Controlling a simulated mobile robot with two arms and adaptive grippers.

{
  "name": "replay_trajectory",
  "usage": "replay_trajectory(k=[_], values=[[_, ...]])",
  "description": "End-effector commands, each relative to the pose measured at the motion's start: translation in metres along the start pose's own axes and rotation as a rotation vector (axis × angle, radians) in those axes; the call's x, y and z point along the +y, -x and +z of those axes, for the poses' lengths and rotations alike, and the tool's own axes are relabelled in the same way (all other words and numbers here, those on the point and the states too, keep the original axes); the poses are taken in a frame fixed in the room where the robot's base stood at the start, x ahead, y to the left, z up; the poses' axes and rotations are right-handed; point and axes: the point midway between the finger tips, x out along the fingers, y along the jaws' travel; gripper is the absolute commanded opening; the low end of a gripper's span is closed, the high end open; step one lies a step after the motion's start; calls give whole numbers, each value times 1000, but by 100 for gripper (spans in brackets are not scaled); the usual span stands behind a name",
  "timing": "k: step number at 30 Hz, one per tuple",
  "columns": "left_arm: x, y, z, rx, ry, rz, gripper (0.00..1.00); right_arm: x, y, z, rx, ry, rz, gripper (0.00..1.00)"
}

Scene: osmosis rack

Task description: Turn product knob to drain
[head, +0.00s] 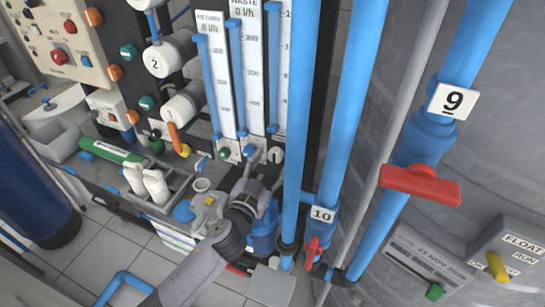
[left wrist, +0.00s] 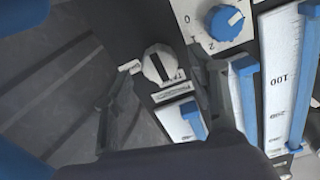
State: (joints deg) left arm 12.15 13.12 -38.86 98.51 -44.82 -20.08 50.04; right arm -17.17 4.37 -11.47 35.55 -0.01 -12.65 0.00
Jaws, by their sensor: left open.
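A round pale selector knob with a dark bar across it (left wrist: 158,64) sits on the dark panel in the left wrist view. Small labels flank it, too blurred to read surely, so I cannot confirm it is the product knob. In the head view a small pale knob (head: 276,155) shows below the flow meters, beside my left gripper (head: 264,165). In the left wrist view my left gripper (left wrist: 165,100) is open, with one finger on each side of the selector knob. I cannot tell whether either finger touches it. My right gripper is not in view.
A blue dial (left wrist: 225,22) with numbers is near the right finger. Flow meters (head: 249,70) stand above the gripper. Blue vertical pipes (head: 345,110) rise close on the right, with a red-handled valve (head: 420,184). Bottles (head: 155,186) stand in a tray on the left.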

Motion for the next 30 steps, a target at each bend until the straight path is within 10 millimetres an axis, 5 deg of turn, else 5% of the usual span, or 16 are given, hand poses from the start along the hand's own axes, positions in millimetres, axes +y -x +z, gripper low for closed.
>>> replay_trajectory(k=[6, 15, 30], values=[[0, -19, 0, 0, 0, 0, 53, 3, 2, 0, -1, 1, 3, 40], [0, -20, 1, -1, 1, 0, 53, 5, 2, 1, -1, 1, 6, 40], [0, -20, 1, -1, 1, 0, 19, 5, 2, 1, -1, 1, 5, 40]])
